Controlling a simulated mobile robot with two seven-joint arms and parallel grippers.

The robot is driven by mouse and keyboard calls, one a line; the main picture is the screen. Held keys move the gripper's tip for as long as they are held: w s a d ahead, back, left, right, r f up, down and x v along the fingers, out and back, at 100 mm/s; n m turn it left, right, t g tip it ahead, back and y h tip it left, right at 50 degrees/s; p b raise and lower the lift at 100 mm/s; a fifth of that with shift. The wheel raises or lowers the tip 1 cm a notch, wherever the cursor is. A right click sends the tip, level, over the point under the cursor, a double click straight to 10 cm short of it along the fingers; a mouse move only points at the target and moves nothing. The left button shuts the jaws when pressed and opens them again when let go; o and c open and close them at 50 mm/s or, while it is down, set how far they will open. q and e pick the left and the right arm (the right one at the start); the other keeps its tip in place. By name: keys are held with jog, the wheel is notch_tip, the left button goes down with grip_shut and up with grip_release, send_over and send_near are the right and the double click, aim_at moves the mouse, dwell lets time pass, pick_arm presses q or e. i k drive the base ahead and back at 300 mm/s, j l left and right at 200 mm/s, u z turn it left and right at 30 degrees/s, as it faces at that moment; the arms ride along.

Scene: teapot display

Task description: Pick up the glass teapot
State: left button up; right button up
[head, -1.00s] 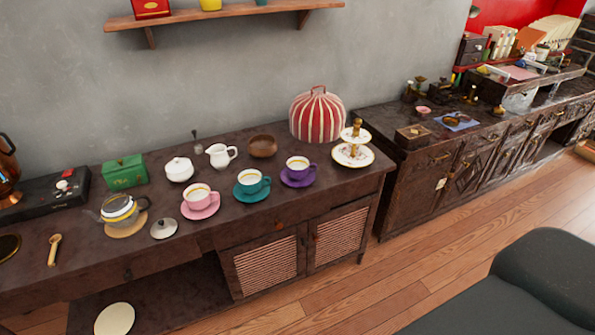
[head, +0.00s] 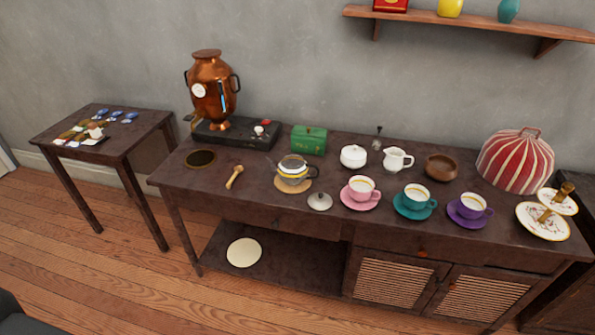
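The glass teapot (head: 293,172) stands upright on a round tan mat (head: 284,189) on the long dark wooden table. Its spout points left and its handle is on the right. It is open on top, with a pale yellow and dark band. A small grey lid with a knob (head: 320,201) lies on the table just in front and to the right of it. Neither of my grippers shows in the head view.
Left of the teapot lie a wooden scoop (head: 235,177) and a dark disc (head: 201,159). Behind stand a green box (head: 309,139) and a copper samovar (head: 211,90). To the right are a pink cup (head: 361,188), teal cup (head: 416,195) and white sugar bowl (head: 353,157). Floor in front is clear.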

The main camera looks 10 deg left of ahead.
aim_at(293, 170)
jog(key=i+j+z, duration=0.2)
jog(key=z, duration=0.15)
jog(key=i+j+z, duration=0.5)
jog(key=z, duration=0.2)
